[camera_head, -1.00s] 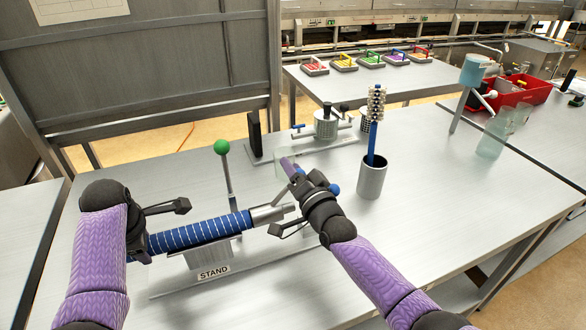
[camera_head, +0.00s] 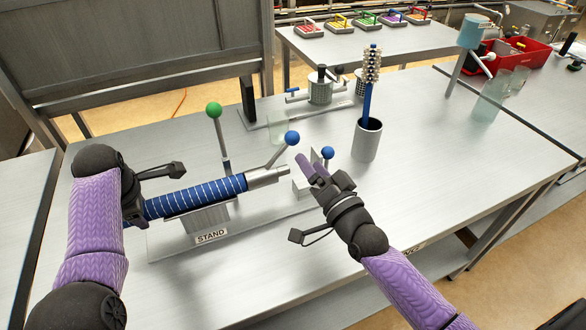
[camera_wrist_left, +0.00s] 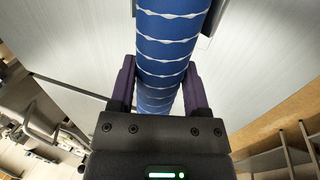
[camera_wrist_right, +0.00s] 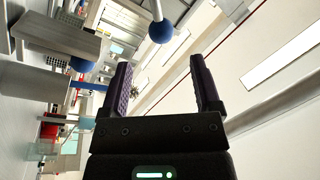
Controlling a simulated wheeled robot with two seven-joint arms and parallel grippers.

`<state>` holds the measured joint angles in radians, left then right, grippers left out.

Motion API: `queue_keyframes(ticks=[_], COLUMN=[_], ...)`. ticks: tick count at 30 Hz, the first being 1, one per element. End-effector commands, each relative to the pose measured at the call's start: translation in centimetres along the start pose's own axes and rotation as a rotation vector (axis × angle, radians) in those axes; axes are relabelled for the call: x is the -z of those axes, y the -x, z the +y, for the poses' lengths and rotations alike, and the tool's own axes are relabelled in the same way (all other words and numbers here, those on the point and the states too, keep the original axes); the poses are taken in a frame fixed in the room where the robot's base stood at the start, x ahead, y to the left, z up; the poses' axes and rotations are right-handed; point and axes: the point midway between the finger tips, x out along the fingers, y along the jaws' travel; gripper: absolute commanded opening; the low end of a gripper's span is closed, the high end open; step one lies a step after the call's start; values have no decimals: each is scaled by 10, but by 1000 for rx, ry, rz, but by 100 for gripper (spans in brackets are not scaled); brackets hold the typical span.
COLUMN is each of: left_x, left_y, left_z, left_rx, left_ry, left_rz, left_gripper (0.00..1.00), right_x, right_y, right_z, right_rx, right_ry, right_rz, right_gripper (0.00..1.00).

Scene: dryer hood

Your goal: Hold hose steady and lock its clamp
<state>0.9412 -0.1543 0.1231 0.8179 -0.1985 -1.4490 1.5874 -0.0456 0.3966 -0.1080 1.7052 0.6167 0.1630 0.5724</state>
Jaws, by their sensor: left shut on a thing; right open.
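The blue hose with white stripes (camera_head: 200,198) lies across a grey stand (camera_head: 205,222) labelled STAND. Its metal end (camera_head: 265,177) points right, toward a metal block (camera_head: 302,187), where a small gap shows. My left gripper (camera_head: 140,208) is shut around the hose's left part; the hose also shows between its fingers in the left wrist view (camera_wrist_left: 160,75). A blue-balled lever (camera_head: 292,138) slants up right behind the hose end. A green-balled lever (camera_head: 214,111) stands upright behind the hose. My right gripper (camera_head: 310,170) is open and empty above the block, beside a second blue ball (camera_head: 327,152).
A grey cup with a blue-handled brush (camera_head: 368,140) stands right of my right gripper. A clear glass (camera_head: 277,127) and a metal canister (camera_head: 320,90) stand behind. A glass bottle (camera_head: 490,98) and red bin (camera_head: 520,58) are far right. The front right tabletop is clear.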

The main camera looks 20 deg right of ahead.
Motion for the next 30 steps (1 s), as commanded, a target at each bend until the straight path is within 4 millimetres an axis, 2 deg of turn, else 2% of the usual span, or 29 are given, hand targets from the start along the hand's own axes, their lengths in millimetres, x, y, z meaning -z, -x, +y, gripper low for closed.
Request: queue_keyframes(ticks=[4, 14, 15, 20, 21, 27, 30], left_x=[0, 0, 0, 0, 0, 0, 0], left_y=[-2, -2, -2, -1, -1, 0, 10], left_z=[-2, -2, -2, -1, -1, 0, 1], left_rx=[7, 7, 7, 5, 4, 2, -1], left_ry=[-1, -1, -1, -1, -1, -1, 0], left_rz=[0, 0, 0, 0, -1, -1, -1], left_gripper=[0, 0, 63, 97, 100, 100, 100], right_x=[0, 0, 0, 0, 0, 0, 0], right_y=[17, 19, 19, 19, 19, 19, 19], right_z=[1, 0, 0, 0, 0, 0, 0], right_rx=[-1, 0, 0, 0, 0, 0, 0], right_ry=[1, 0, 0, 0, 0, 0, 0], right_rz=[-1, 0, 0, 0, 0, 0, 0], right_gripper=[81, 81, 81, 81, 81, 81, 81])
